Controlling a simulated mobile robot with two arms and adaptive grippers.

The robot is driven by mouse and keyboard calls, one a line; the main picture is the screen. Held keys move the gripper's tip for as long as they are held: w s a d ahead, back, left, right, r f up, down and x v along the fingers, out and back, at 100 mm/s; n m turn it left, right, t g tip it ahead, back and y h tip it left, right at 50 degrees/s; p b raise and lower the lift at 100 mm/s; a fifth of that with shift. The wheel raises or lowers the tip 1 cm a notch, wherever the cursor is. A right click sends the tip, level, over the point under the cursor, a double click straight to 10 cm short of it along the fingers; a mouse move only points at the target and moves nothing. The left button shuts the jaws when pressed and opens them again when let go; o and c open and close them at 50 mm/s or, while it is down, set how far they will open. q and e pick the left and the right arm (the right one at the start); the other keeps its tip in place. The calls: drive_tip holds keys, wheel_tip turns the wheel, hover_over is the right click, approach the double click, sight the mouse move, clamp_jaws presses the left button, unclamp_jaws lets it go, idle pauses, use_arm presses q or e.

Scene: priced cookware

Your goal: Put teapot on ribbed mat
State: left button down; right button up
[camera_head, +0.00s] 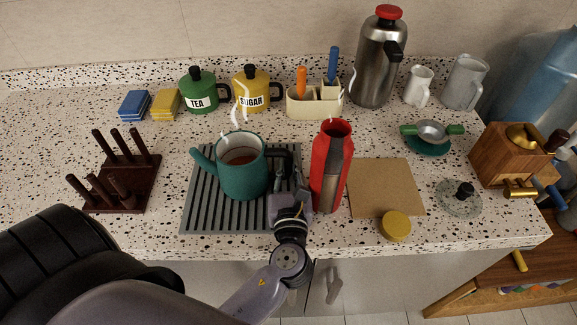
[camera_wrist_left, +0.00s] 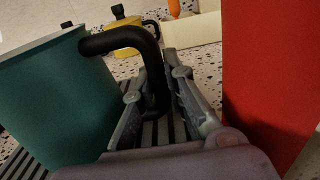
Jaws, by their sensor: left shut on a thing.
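The teapot (camera_head: 241,178) is teal, open at the top, with its spout to the left and a black handle to the right. It is upright over the middle of the grey ribbed mat (camera_head: 204,218); I cannot tell for certain whether its base touches the slats. My left gripper (camera_head: 279,183) is shut on the black handle, on the teapot's right side. In the left wrist view, the handle (camera_wrist_left: 150,62) stands between the two fingers, the teapot (camera_wrist_left: 62,105) fills the left, and mat slats show below. My right gripper is not in view.
A red carafe (camera_head: 330,165) stands close right of my left gripper. A brown board (camera_head: 386,187), yellow lid (camera_head: 396,226) and glass lid (camera_head: 459,197) lie further right. A dark peg rack (camera_head: 135,185) is at left. Canisters (camera_head: 198,90) and a steel flask (camera_head: 377,65) line the back.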

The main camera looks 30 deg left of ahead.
use_arm(q)
drive_tip(key=shift+r, duration=0.1)
drive_tip(key=c, duration=1.6)
unclamp_jaws()
drive_tip(key=shift+c, duration=0.2)
drive_tip(key=b+v, duration=0.2)
drive_tip(key=v, duration=0.8)
drive_tip(key=shift+s+d, duration=0.15)
drive_tip(key=shift+s, duration=0.2)
drive_tip(key=shift+s+d+b, duration=0.3)
drive_tip(key=shift+s+d, duration=0.1)
drive_tip(key=shift+s, duration=0.2)
